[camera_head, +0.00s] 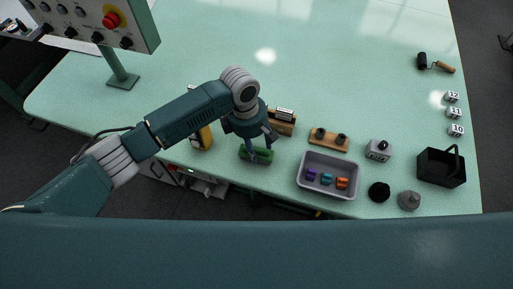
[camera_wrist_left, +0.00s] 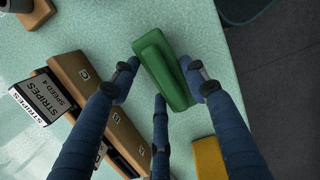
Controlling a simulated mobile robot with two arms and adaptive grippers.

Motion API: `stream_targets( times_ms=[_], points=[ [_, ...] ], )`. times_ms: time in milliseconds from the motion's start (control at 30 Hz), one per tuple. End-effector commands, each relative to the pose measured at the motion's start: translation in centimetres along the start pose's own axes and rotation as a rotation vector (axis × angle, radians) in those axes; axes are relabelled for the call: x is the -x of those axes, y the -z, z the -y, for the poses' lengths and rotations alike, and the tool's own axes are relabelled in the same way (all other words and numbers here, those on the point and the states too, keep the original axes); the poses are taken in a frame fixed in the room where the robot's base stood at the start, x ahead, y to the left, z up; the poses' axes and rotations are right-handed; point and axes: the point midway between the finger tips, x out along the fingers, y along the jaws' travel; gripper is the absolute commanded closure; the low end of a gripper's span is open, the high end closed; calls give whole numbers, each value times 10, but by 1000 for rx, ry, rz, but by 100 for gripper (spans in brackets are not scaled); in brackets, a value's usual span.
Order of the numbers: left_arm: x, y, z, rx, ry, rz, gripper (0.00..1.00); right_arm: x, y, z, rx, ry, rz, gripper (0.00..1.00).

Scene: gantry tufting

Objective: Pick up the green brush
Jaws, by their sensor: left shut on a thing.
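The green brush (camera_head: 256,155) is near the front edge of the pale green table, left of the grey tray. My left gripper (camera_head: 257,150) is over it, coming down from above. In the left wrist view the green brush (camera_wrist_left: 164,68) lies between the fingers of my left gripper (camera_wrist_left: 165,82). The fingers are shut on its sides. Its underside is hidden, so I cannot tell whether it touches the table. My right gripper is not in view.
A wooden card holder (camera_head: 284,122) stands close beside my left gripper. A yellow object (camera_head: 203,137) is to the left. The grey tray (camera_head: 328,193) holds small coloured pieces. A control panel (camera_head: 92,18) stands at the back left. The table's middle is clear.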

Motion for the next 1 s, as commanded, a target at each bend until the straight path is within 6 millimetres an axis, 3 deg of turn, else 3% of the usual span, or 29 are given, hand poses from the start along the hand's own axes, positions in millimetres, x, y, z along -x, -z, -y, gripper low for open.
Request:
stream_targets(
  times_ms=[167, 500, 700, 833, 1000],
  points=[
    [26, -4, -2, -1, -5, 3, 84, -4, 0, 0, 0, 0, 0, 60],
    [121, -20, -2, -4, -7, 3, 84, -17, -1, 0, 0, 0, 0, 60],
    [164, -25, -1, -3, -4, 2, 84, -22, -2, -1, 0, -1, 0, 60],
    [182, -27, -1, -1, -3, 0, 84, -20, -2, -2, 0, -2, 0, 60],
    [190, -28, 0, -1, 1, 0, 84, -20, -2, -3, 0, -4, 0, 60]
  ],
)
